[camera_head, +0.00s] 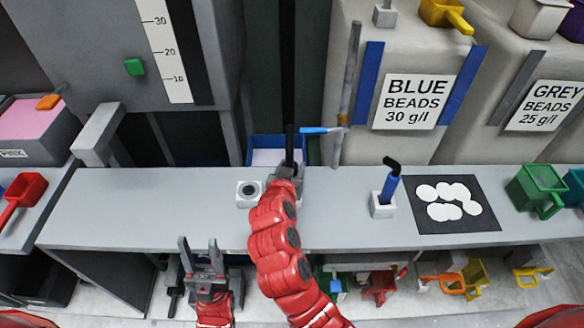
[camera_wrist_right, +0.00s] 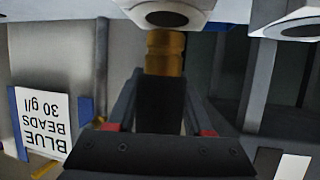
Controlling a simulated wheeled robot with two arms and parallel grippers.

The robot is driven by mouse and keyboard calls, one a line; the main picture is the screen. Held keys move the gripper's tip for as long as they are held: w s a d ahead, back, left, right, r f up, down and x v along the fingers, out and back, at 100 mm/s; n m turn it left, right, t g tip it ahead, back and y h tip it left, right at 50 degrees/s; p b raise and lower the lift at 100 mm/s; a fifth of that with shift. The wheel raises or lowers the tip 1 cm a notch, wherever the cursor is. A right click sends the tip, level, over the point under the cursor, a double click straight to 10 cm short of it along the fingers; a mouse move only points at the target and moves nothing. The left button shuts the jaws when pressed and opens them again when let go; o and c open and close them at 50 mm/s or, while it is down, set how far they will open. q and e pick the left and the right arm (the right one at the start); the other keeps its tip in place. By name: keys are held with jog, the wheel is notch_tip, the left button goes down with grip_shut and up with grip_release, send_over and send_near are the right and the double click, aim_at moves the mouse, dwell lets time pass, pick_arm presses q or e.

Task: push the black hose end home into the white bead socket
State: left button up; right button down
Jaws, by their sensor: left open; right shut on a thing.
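The black hose (camera_head: 288,70) hangs from above down to my right gripper (camera_head: 286,175). In the right wrist view my right gripper (camera_wrist_right: 158,120) is shut on the black hose end (camera_wrist_right: 160,100), whose brass tip (camera_wrist_right: 165,52) points at the dark hole of a white socket block (camera_wrist_right: 205,12). The tip overlaps the hole's edge; I cannot tell whether it is inside. A second white socket block (camera_wrist_right: 262,30) stands beside it and shows in the head view (camera_head: 240,203) left of my right gripper. No label tells which is for white beads. My left gripper (camera_head: 203,262) is open and empty, before the bench.
The grey bench (camera_head: 150,215) is mostly clear on the left. A white holder (camera_head: 382,210) with a blue, black-topped piece and a black mat (camera_head: 480,190) with white discs are on the right. A blue bin (camera_head: 262,143) is behind; several coloured scoops lie below.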

dwell(0.6)
jog(key=shift+b, duration=0.45)
jog(key=shift+f+b, duration=2)
jog(key=shift+c, duration=1.1)
grip_release()
jog(key=shift+s, duration=0.1)
